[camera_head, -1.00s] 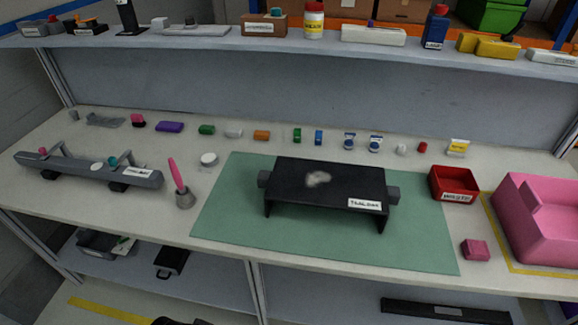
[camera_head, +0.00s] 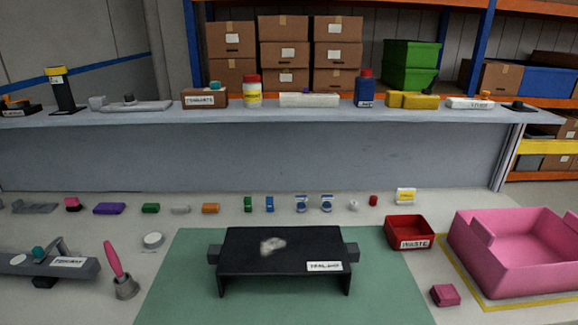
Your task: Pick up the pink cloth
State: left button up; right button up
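A small pink folded block (camera_head: 445,295), which looks like the pink cloth, lies on the workbench (camera_head: 395,202) at the front right. It sits just right of the green mat (camera_head: 400,290), below the red waste tray (camera_head: 409,232) and left of the large pink bin (camera_head: 520,268). Nothing touches it. Neither of my grippers is in view.
A black stand (camera_head: 290,245) with a pale smudge stands on the mat. A pink-handled brush (camera_head: 115,265) in a grey cup and a grey fixture (camera_head: 40,265) are at left. Several small items line the back below a shelf (camera_head: 300,117) of bottles and boxes.

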aim_at(443, 295)
jog(key=z, duration=1.25)
